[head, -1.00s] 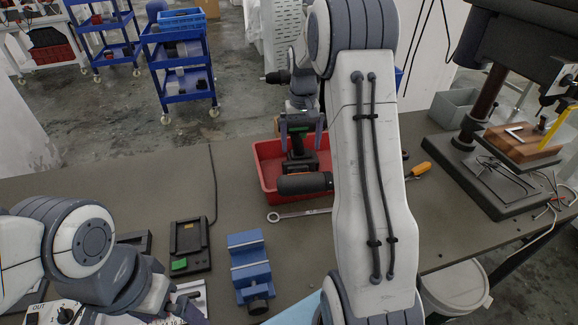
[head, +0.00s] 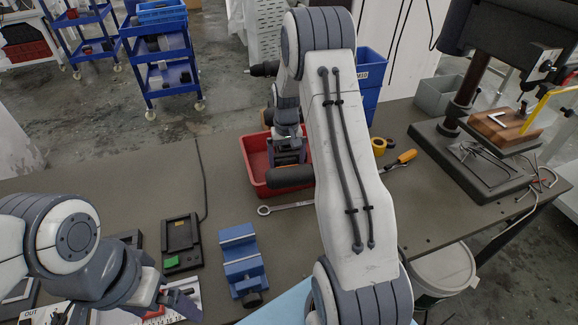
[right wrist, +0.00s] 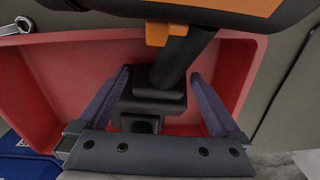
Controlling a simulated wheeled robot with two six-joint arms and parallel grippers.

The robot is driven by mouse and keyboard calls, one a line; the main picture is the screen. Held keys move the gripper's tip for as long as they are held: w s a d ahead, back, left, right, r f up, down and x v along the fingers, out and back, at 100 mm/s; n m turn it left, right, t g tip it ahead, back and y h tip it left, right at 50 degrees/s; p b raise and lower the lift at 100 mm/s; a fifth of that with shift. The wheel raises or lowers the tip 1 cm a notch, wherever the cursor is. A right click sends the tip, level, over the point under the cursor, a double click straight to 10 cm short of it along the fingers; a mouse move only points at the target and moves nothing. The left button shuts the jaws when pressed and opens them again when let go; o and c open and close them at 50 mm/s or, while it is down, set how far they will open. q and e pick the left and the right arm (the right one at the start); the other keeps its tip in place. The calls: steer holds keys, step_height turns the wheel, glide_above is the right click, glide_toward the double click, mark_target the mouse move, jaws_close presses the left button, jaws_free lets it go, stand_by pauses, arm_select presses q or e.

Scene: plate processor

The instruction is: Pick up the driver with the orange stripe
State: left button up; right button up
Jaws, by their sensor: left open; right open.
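The power driver (right wrist: 183,58) has a dark body with an orange panel and an orange trigger in the right wrist view. In the head view my right gripper (head: 287,153) is low over the bin, and my right arm hides much of the driver. My left gripper (head: 178,300) is open and empty at the lower left, far from the bin.
A wrench (head: 285,208) lies in front of the bin. A blue vise (head: 242,262) and a black charger (head: 180,240) stand nearer. Right of my arm are yellow tape (head: 379,145), an orange-handled screwdriver (head: 401,160) and a drill press (head: 470,165).

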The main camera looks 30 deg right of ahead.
steer(key=c, duration=1.4)
steer(key=shift+w+d+r, duration=0.1)
steer(key=shift+r, duration=0.05)
jaws_close()
